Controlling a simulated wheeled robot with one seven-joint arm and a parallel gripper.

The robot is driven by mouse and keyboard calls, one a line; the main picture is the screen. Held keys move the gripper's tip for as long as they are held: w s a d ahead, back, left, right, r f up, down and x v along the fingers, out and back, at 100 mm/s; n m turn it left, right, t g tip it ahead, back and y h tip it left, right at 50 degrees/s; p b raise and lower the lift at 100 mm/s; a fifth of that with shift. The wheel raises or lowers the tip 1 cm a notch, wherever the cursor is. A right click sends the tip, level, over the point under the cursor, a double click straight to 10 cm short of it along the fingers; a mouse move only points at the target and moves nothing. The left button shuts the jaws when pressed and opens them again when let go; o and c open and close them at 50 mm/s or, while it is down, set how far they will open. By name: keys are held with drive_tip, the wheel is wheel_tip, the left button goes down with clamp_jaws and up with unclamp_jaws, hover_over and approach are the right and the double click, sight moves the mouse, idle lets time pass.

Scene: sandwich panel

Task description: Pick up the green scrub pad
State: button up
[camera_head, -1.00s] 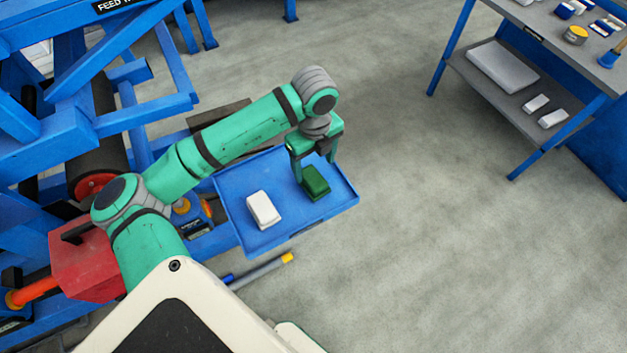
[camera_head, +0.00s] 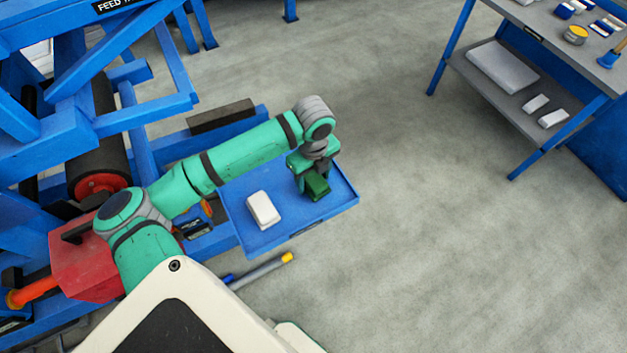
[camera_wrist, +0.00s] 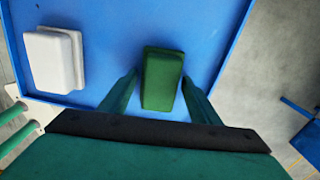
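The green scrub pad (camera_head: 317,188) lies on the blue tray (camera_head: 241,235), toward its right side. In the wrist view the green pad (camera_wrist: 162,80) is in the middle, between my two fingers. My gripper (camera_head: 313,177) is low over the pad, pointing down, with one finger on each side of it. In the wrist view my gripper (camera_wrist: 160,78) is open, and a narrow strip of blue tray shows between each fingertip and the pad. In the head view the gripper hides part of the pad.
A white pad (camera_head: 263,210) lies on the tray to the left of the green one; it also shows in the wrist view (camera_wrist: 54,60). Blue machine frames stand at the left. A blue-legged shelf table (camera_head: 520,90) stands at the far right. The floor between is clear.

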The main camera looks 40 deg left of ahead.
drive_tip(key=c, duration=0.7)
drive_tip(key=shift+o, duration=0.2)
drive_tip(key=shift+r, duration=0.85)
drive_tip(key=s+r, duration=1.1)
drive_tip(key=s, duration=0.3)
drive_tip(key=shift+d+r, duration=0.2)
drive_tip(key=shift+d, duration=0.15)
